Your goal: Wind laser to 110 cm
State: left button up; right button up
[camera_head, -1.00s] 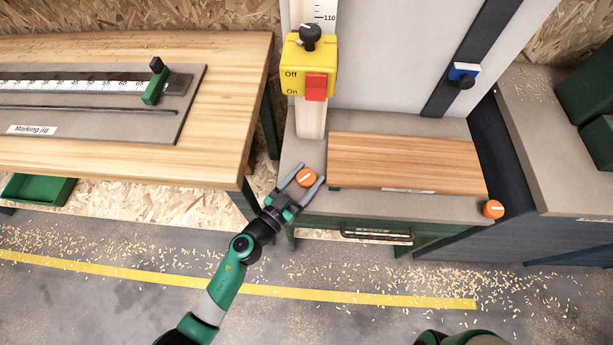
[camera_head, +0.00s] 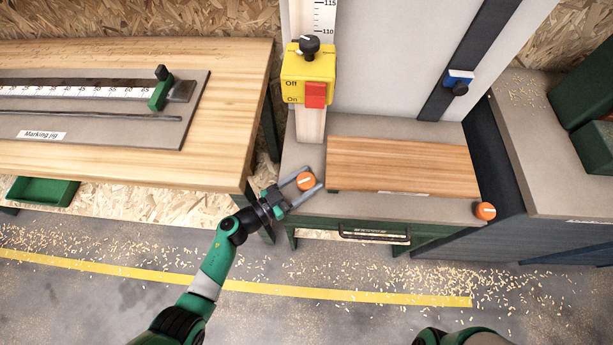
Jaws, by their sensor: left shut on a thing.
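A yellow box (camera_head: 307,73) with Off and On labels, a red switch (camera_head: 315,95) and a black knob on top stands before an upright white scale (camera_head: 317,14). The scale's 110 mark shows just above the black knob, with 115 higher. I cannot tell a laser or its pointer for certain. An orange round knob (camera_head: 306,181) with a white mark sits at the bench's front left. My left gripper (camera_head: 308,183) reaches in from the lower left with its fingers around this knob, shut on it. My right gripper is not in view.
A wooden board (camera_head: 402,167) lies on the bench, with another orange knob (camera_head: 485,211) at its right. A marking jig (camera_head: 85,125) lies on the left table. A blue-and-white slider (camera_head: 458,80) sits on a slanted black rail. The floor in front is open.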

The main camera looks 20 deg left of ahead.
pick_arm(q)
jog(key=shift+w+a+m+g+h, duration=0.1)
jog(key=shift+m+g+h, duration=0.55)
jog(key=shift+h, duration=0.25)
jog(key=shift+m+g+h+b, duration=0.3)
jog(key=shift+m+g+h, duration=0.5)
jog(key=shift+h, duration=0.2)
jog(key=o, duration=1.4)
